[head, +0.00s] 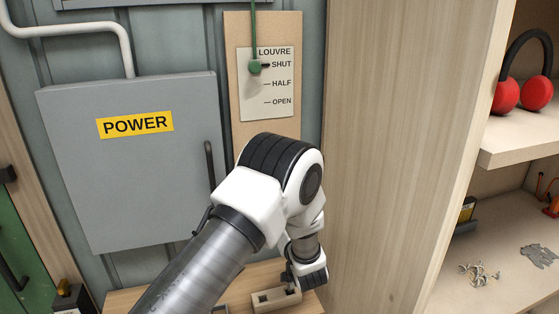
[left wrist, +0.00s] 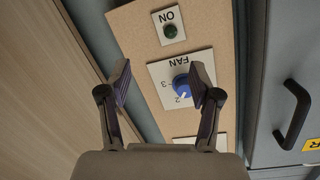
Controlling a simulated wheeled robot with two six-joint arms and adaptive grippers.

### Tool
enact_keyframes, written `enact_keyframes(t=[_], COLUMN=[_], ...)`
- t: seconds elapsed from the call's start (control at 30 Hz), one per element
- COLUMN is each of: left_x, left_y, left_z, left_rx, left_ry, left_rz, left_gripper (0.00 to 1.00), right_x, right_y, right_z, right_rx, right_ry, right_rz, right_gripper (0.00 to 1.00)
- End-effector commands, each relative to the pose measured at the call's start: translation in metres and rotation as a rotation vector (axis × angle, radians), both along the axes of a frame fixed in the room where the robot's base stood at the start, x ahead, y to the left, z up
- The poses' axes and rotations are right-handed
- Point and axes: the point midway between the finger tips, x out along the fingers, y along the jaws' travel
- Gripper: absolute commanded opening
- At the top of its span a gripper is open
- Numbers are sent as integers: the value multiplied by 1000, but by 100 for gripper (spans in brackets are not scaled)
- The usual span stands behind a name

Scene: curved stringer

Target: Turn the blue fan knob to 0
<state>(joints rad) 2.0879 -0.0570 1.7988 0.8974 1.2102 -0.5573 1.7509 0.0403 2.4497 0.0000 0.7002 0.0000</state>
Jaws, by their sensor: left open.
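The blue fan knob (left wrist: 182,87) sits on a white plate (left wrist: 161,75) marked FAN in the left wrist view, which shows the lettering upside down. A 2 and a 3 are readable beside it. A pale mark on the knob seems to lie near the 2; the 0 cannot be made out. My left gripper (left wrist: 161,82) is open and empty, with its fingers either side of the plate in the picture and the knob nearer the right finger. Contact with the knob cannot be confirmed. In the head view my arm hides the knob. My right gripper is not in view.
A green button (left wrist: 170,31) marked ON shares the board. A grey POWER cabinet (head: 130,200) with a dark handle stands left, a louvre plate (head: 281,90) with a green pull above, and a tall wooden panel (head: 400,90) close right. Shelves (head: 525,145) hold red ear defenders.

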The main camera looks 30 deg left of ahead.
Motion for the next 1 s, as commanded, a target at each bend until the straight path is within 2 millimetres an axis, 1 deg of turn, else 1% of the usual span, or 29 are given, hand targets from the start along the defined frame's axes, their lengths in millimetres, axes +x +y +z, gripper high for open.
enact_keyframes(t=[0.03,0.1,0.13,0.2,0.27,0.5,0.6,0.7,0.9,0.93,0.97,1.0], left_x=[10,16,17,20,24,50,59,63,63,63,63,63], left_y=[5,10,12,17,23,60,71,75,76,76,76,76], left_z=[42,74,83,91,92,92,90,89,87,87,87,87], left_rx=[30,60,67,74,75,73,74,74,74,74,74,74], left_ry=[-66,-123,-138,-154,-154,-154,-152,-152,-151,-151,-151,-151], left_rz=[52,111,129,152,155,155,152,150,149,149,149,149], left_gripper=[64,64,64,64,64,64,64,64,64,56,46,32], right_x=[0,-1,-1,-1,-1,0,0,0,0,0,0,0], right_y=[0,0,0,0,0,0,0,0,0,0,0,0], right_z=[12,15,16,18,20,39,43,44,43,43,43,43], right_rx=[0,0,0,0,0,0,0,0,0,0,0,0], right_ry=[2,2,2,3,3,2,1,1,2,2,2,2], right_rz=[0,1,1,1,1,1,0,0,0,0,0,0], right_gripper=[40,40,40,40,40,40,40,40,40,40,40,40])
